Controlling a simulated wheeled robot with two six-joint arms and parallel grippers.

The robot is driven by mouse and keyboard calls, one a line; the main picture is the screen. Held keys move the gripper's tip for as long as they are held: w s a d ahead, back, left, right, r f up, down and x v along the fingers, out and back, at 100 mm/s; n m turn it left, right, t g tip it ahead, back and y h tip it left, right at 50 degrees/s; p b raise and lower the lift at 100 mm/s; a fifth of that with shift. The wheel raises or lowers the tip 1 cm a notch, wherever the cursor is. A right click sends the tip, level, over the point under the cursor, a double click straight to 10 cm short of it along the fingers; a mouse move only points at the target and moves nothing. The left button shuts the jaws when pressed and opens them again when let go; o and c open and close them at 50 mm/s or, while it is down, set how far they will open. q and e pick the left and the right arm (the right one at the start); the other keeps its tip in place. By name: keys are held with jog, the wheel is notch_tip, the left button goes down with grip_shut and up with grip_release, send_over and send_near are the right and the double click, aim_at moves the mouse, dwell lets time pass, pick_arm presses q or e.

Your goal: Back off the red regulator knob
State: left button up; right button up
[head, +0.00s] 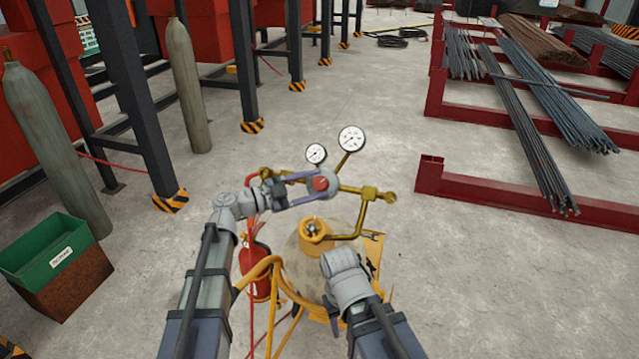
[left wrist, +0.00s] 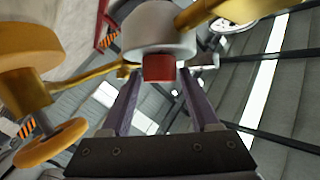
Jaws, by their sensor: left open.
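The red regulator knob (head: 320,184) sits on the front of a round pale-grey regulator body (head: 333,180) on brass fittings. In the left wrist view the red knob (left wrist: 158,67) sticks out below the grey body (left wrist: 157,30). My left gripper (head: 313,187) is open, its purple fingers reaching toward the knob. In the left wrist view my left gripper (left wrist: 158,82) has one finger on each side of the knob, with gaps showing.
Two gauges (head: 351,139) stand above the regulator. Brass pipe (head: 368,193) runs right, and a yellow valve (head: 315,231) tops the tank below. A red extinguisher (head: 254,268) stands left of the tank. Grey cylinders (head: 187,85) and a green bin (head: 55,250) are further left.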

pick_arm(q)
jog(key=shift+x, duration=0.8)
jog(key=shift+c, duration=0.3)
jog(key=shift+s+f, duration=0.1)
grip_shut()
